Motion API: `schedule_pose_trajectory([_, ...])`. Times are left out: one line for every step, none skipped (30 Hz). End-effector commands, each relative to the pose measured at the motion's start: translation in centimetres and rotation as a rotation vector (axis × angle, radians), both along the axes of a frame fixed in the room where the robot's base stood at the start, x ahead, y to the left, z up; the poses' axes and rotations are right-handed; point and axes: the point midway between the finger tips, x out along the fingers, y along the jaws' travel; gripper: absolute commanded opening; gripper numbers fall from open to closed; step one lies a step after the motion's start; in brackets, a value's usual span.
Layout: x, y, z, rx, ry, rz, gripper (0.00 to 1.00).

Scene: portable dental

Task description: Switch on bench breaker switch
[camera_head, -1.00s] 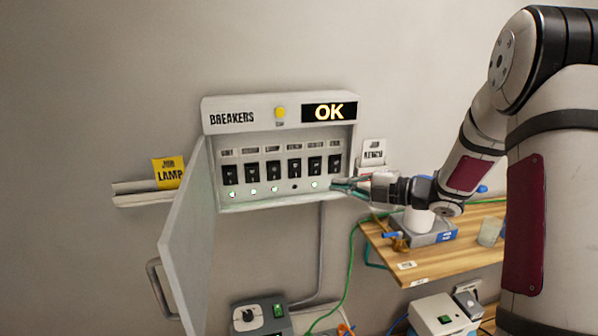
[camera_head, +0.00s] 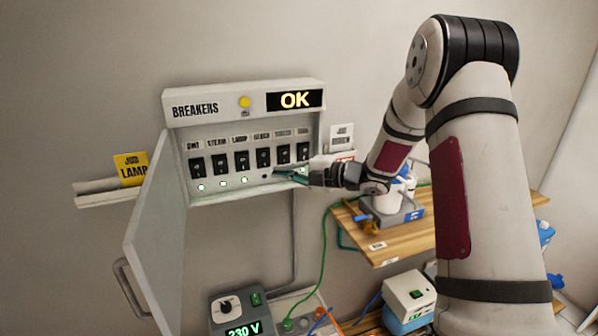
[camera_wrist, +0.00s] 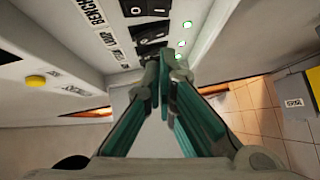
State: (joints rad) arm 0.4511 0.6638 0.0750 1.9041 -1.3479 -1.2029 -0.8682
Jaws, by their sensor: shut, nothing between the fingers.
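The breaker box (camera_head: 243,103) is on the wall with its door (camera_head: 155,235) open to the left. It holds a row of black rocker switches. The bench breaker switch (camera_head: 263,157) is fourth from the left, and the light below it looks dark. Lights under the three switches to its left glow green. In the wrist view, the bench switch (camera_wrist: 145,8) is at the top edge beside the BENCH label. My gripper (camera_head: 279,173) is shut and empty, its tips just below and right of the bench switch; the wrist view shows the tips together (camera_wrist: 165,65). Contact cannot be told.
The box display (camera_head: 294,99) reads OK, beside a yellow button (camera_head: 244,102). A 230 V unit (camera_head: 240,312) sits below the box. A yellow LAMP tag (camera_head: 131,169) is at the left.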

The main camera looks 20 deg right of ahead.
Motion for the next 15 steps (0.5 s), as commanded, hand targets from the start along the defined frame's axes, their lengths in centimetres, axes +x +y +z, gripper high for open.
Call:
schedule_pose_trajectory([0.7,0.9,-0.1,0.001,-0.001,0.003,0.00])
schedule_pose_trajectory([1.1,1.3,-0.2,0.001,0.000,0.003,0.00])
schedule_pose_trajectory([1.6,1.8,-0.3,0.001,0.000,0.004,0.00])
schedule_pose_trajectory([1.9,2.2,-0.4,0.001,-0.001,0.003,0.00])
schedule_pose_trajectory([2.5,1.8,-0.5,0.000,-0.001,0.000,0.00])
schedule_pose_trajectory([3.2,1.8,-0.7,-0.001,-0.001,0.000,0.00])
schedule_pose_trajectory([3.5,1.8,-0.8,0.000,0.000,0.000,0.00])
schedule_pose_trajectory([3.9,1.8,-0.8,0.000,-0.001,0.000,0.00])
schedule_pose_trajectory([4.3,1.8,-0.9,0.000,-0.001,0.001,0.00])
schedule_pose_trajectory([4.6,1.8,-1.0,0.000,-0.001,0.001,0.00])
schedule_pose_trajectory([4.8,1.8,-1.0,0.000,-0.001,0.001,0.00])
schedule_pose_trajectory([5.1,1.8,-1.1,0.000,-0.001,0.001,0.00])
schedule_pose_trajectory([5.3,1.8,-1.1,0.000,-0.001,0.000,0.00])
schedule_pose_trajectory([5.4,1.8,-1.1,0.000,-0.001,0.000,0.00])
schedule_pose_trajectory([5.5,1.8,-1.2,0.001,-0.001,0.000,0.00])
